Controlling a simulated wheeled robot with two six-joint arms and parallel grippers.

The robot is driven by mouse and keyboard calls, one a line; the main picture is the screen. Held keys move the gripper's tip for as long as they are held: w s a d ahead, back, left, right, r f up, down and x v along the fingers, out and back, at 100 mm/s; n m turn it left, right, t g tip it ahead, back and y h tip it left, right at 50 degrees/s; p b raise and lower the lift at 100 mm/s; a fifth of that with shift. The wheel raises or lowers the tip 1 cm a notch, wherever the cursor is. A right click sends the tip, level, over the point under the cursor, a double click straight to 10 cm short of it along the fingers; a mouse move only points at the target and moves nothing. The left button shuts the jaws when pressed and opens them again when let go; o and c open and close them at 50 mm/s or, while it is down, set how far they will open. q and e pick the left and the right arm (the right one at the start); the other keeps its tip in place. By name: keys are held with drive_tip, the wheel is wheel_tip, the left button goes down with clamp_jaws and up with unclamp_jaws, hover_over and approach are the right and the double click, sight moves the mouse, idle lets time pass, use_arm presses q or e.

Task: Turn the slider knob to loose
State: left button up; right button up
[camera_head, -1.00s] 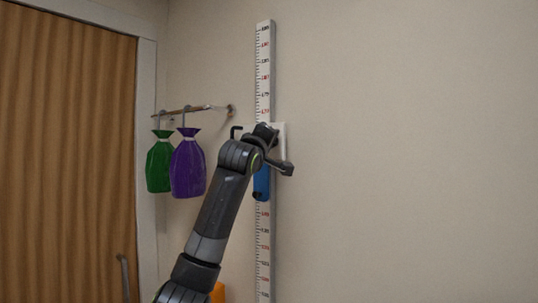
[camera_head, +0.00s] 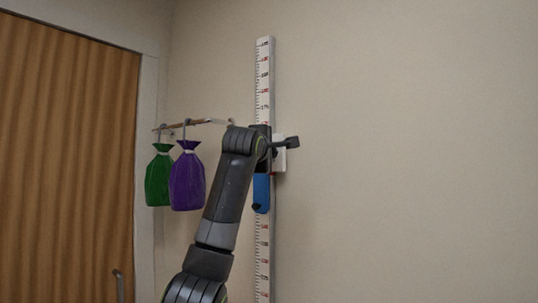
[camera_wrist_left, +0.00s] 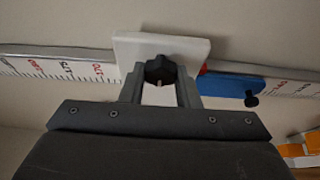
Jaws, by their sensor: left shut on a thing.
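A black lobed knob (camera_wrist_left: 160,70) with a pale mark sits in front of the slider's white plate (camera_wrist_left: 175,46) in the left wrist view. My left gripper (camera_wrist_left: 160,88) is shut on the knob, with one finger on each side of it. In the head view the gripper (camera_head: 266,146) is at the white plate (camera_head: 281,158) on the upright measuring rail (camera_head: 264,85). My arm hides the knob there. No label beside the knob is readable. My right gripper is not in view.
A blue piece (camera_head: 262,188) is on the rail below the slider; its small black knob (camera_wrist_left: 251,101) shows in the wrist view. A purple bag (camera_head: 187,180) and a green bag (camera_head: 158,178) hang left of my arm. The wall on the right is clear.

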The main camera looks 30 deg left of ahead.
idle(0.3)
use_arm(q)
drive_tip(key=o, duration=1)
drive_tip(key=b+v, duration=0.8)
drive_tip(key=v, duration=0.9)
drive_tip(key=shift+s, duration=0.2)
